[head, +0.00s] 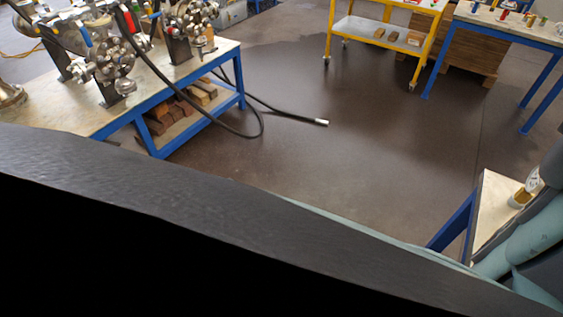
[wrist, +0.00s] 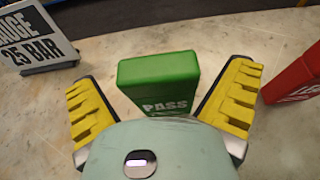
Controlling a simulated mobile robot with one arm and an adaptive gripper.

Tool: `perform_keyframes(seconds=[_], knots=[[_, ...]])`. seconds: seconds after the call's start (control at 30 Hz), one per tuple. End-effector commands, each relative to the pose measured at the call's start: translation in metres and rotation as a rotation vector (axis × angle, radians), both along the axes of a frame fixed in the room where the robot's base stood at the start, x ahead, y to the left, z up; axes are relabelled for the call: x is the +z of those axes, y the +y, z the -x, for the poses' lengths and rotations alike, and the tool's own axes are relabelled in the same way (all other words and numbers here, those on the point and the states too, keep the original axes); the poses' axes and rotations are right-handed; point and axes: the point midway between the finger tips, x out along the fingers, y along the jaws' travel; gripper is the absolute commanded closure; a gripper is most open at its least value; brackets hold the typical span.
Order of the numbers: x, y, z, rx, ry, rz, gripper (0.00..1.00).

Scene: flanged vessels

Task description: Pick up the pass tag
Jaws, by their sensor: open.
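The pass tag (wrist: 158,72) is a green block with white "PASS" lettering, seen in the wrist view on a pale, scuffed tabletop. My gripper (wrist: 165,95) has two yellow ridged fingers, open, one on each side of the green tag. Gaps show between the tag and both fingers. The tag's lower part is hidden behind the pale green body of my gripper. In the head view I cannot make out the pass tag or the gripper's fingers; part of my arm shows at the right edge.
In the wrist view, a "GAUGE 25 BAR" sign (wrist: 38,38) stands left and a red block (wrist: 295,76) lies right, close to the right finger. In the head view, a workbench with flanged vessels (head: 112,60), a yellow cart (head: 372,32) and a black hose (head: 262,125) surround open floor.

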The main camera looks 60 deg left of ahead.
Motion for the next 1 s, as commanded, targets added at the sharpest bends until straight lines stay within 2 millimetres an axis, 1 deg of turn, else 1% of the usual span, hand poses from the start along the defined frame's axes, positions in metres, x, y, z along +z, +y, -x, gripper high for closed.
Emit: perform_keyframes(seconds=[0.23,0.8,0.83,1.0], knots=[[-0.0003,0.0004,-0.0008,0.002,0.001,-0.001,0.00],[-0.0002,-0.0004,0.0001,0.000,0.001,0.000,0.59],[-0.0002,-0.0004,0.0001,0.000,0.001,0.000,0.61],[-0.0002,-0.0005,0.0002,-0.001,0.001,0.000,0.61]])
